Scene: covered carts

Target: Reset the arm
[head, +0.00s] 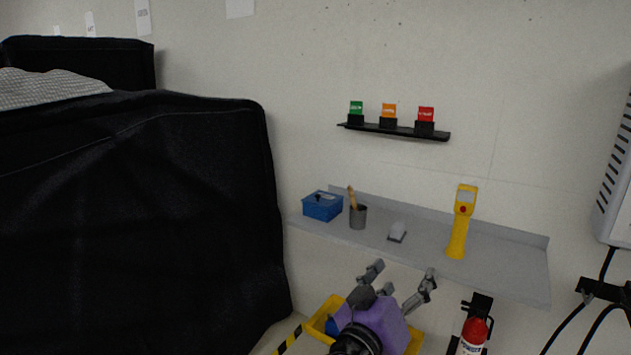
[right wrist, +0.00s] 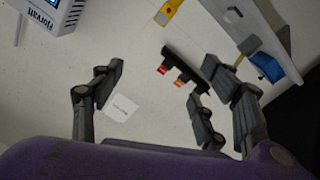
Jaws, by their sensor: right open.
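My right gripper (head: 402,278) shows at the bottom of the head view, with its purple body and dark grey fingers. Its fingers are spread apart and nothing is between them. It is in front of and below the grey wall shelf (head: 500,270). In the right wrist view the open fingers (right wrist: 155,95) point toward the wall, with empty space between them. My left gripper is not in view.
The shelf bears a blue box (head: 322,206), a grey cup (head: 357,217), a small grey-white object (head: 397,232) and a yellow handheld device (head: 461,222). A black-covered cart (head: 140,220) fills the left. A yellow bin (head: 318,322) and red extinguisher (head: 473,335) are low down.

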